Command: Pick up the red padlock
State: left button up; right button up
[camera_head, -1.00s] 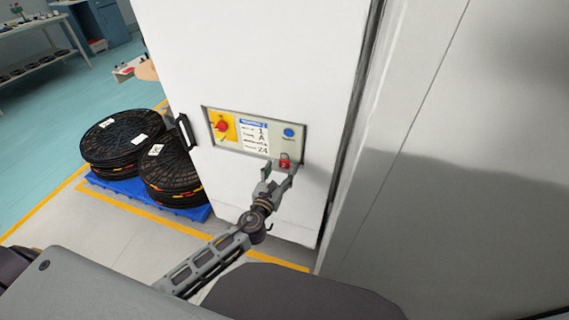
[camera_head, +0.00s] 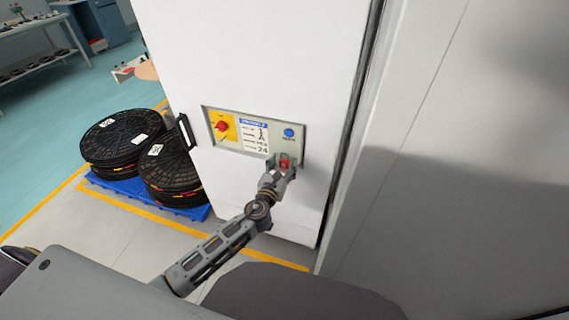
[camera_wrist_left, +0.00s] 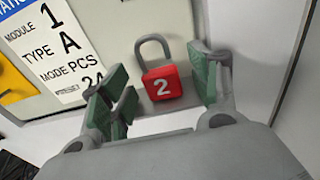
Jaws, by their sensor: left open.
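The red padlock (camera_head: 285,162) is at the lower right of the control panel on the white cabinet. In the wrist view the green pads of my left gripper (camera_wrist_left: 163,88) stand apart from the padlock, with gaps on both sides. The padlock's lower edge rests near the panel's bottom edge. My right gripper is not in view.
The panel (camera_head: 229,143) carries a red rotary switch (camera_head: 221,126) on yellow, a printed label (camera_head: 254,136) and a blue button (camera_head: 289,132). Stacked black reels (camera_head: 122,135) stand on a blue pallet (camera_head: 200,213) at left.

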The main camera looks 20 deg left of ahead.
pick_arm(q)
jog(key=shift+w, duration=0.9)
jog(key=c, duration=1.2)
